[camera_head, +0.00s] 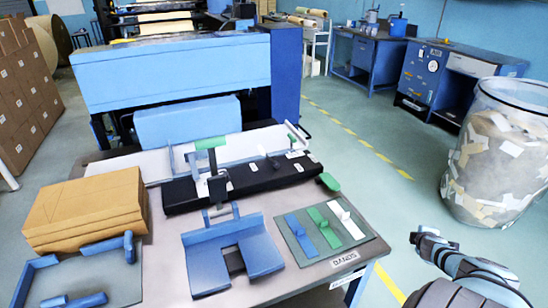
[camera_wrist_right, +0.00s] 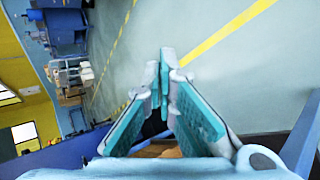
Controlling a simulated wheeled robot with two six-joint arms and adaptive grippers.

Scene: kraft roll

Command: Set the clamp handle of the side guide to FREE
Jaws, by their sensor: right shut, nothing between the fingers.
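A black fixture (camera_head: 240,184) lies across the table, with a pale channel behind it. A dark upright bracket with a green top (camera_head: 210,143) stands at its left part. A small lever (camera_head: 266,156) stands near its middle, and a small green handle (camera_head: 292,138) is at the far right. I cannot tell for sure which is the side guide's clamp handle, and no FREE marking is readable. My right gripper (camera_wrist_right: 164,60) is shut and empty in the right wrist view, over open floor. In the head view my right arm is right of the table, apart from the fixture. My left gripper is not in view.
A brown stack (camera_head: 85,208) sits at the table's left. A blue holder (camera_head: 232,250) and a board with blue, green and white pieces (camera_head: 297,247) are at the front. A bin of paper scraps (camera_head: 497,160) stands on the floor at right.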

